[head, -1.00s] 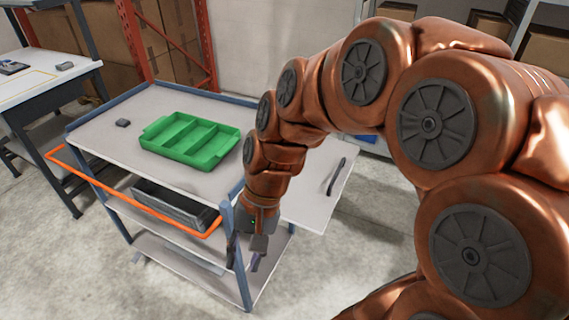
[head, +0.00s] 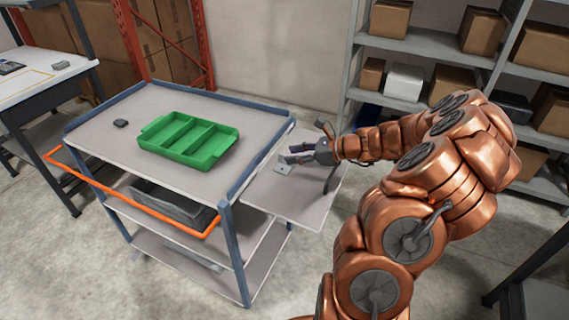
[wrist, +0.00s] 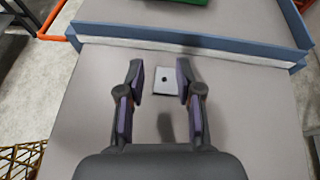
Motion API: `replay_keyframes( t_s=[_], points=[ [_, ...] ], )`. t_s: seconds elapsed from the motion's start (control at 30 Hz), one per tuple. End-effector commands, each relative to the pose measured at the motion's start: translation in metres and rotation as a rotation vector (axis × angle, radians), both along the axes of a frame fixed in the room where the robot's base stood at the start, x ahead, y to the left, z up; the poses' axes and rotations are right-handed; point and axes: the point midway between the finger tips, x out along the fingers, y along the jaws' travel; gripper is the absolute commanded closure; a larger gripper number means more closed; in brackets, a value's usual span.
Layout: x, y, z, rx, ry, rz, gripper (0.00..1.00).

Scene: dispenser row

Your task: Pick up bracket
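The bracket (wrist: 165,81) looks like a small pale metal plate with a dark hole, lying on the cart's grey side shelf. In the head view the bracket (head: 284,169) shows just below the gripper fingers. My gripper (wrist: 160,80) is open, with its two fingers apart on either side of the bracket in the wrist view. In the head view my gripper (head: 292,154) reaches over the side shelf from the right. The fingers appear to be above the shelf and not touching the bracket. The bracket's lower parts, if any, cannot be made out.
The side shelf (head: 295,200) adjoins a cart with a blue raised edge (wrist: 200,44). A green compartment tray (head: 190,140) and a small dark object (head: 121,123) stand on the cart top. Shelving with boxes stands behind.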

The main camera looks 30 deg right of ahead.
Motion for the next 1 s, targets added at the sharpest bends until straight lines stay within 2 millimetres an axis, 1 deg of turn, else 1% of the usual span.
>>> replay_keyframes(
  t_s=[0.03, 0.1, 0.23, 0.67, 0.87, 1.0],
  points=[
    [-0.002, -0.015, -0.006, 0.028, 0.01, -0.048, 0.65],
    [-0.003, -0.029, -0.01, 0.055, 0.018, -0.092, 0.65],
    [-0.003, -0.039, -0.015, 0.078, 0.026, -0.131, 0.65],
    [0.023, -0.022, -0.027, 0.081, 0.026, -0.128, 0.65],
    [0.041, -0.009, -0.037, 0.078, 0.028, -0.129, 0.65],
    [0.051, -0.004, -0.043, 0.079, 0.027, -0.13, 0.65]
  ],
)
